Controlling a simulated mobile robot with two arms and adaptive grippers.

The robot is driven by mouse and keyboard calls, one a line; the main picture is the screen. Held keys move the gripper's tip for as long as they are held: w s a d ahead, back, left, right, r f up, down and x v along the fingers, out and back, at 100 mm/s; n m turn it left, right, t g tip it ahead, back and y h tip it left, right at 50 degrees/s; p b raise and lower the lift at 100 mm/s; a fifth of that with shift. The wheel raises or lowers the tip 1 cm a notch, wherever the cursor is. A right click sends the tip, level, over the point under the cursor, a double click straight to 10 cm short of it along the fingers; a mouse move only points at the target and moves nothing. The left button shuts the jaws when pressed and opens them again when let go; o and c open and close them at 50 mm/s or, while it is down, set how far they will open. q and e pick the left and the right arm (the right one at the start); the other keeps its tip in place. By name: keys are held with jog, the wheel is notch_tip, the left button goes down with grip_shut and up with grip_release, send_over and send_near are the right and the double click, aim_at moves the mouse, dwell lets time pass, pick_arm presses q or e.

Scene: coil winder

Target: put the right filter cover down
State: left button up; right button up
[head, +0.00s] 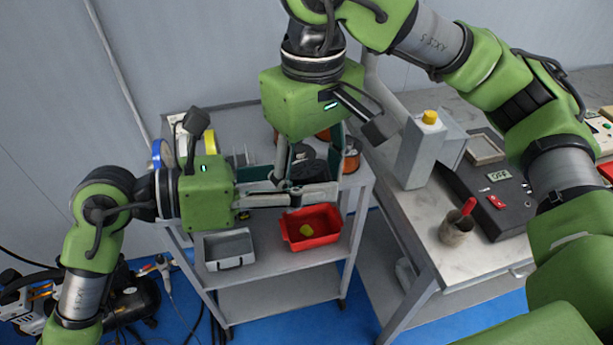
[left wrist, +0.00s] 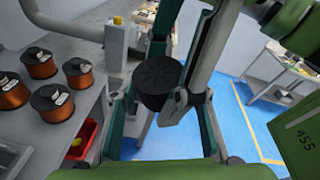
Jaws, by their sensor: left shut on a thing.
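A round black cover (head: 306,168) is held in the air above the cart, between the fingers of my two grippers. My left gripper (head: 305,190) comes in from the left and is shut on it. In the left wrist view the black cover (left wrist: 158,80) shows its round face between the teal and grey fingers. My right gripper (head: 310,158) reaches down from above with a finger on either side of the cover. Whether its fingers touch the cover is unclear. The fingers hide part of the cover's side.
The grey cart (head: 262,268) carries copper wire spools (left wrist: 75,72), a red bin (head: 311,228) with a yellow-green thing in it, and a grey bin (head: 228,249). A workbench (head: 440,245) with a control box (head: 500,205) and a cup (head: 456,228) stands at right.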

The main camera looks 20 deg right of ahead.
jog(key=shift+s+a, duration=0.2)
